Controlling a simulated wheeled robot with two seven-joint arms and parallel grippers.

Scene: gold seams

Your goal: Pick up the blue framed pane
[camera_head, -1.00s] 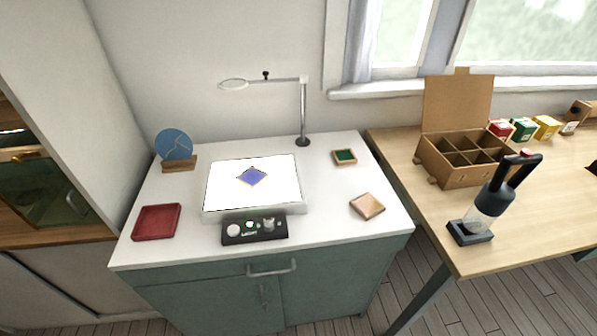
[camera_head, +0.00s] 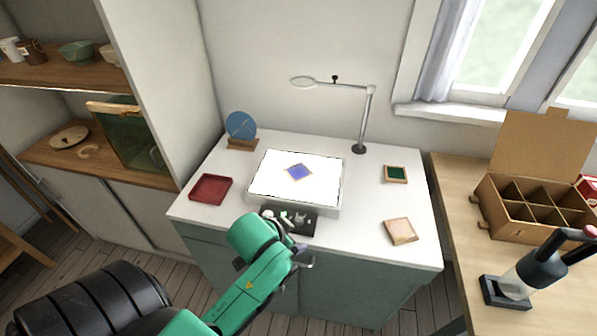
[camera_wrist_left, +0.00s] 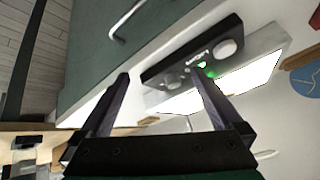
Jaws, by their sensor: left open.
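The blue framed pane (camera_head: 299,172) lies flat, turned like a diamond, on the lit white light panel (camera_head: 262,193) on the worktop. It has a thin tan frame. My left gripper (camera_wrist_left: 160,76) is open in the left wrist view, with nothing between its two dark fingers. In the head view my green left arm reaches up to the front edge of the worktop, short of the pane, and its fingers are hard to make out. The light panel (camera_wrist_left: 255,75) shows beyond the fingers in the wrist view; I cannot make out the pane there. My right gripper is not in view.
A black control box (camera_head: 300,222) sits before the panel. A red tray (camera_head: 210,189) and a blue disc (camera_head: 240,125) stand left. A lamp (camera_head: 363,120) rises behind. A green framed tile (camera_head: 396,174) and a pinkish tile (camera_head: 400,231) lie right, with clear worktop around.

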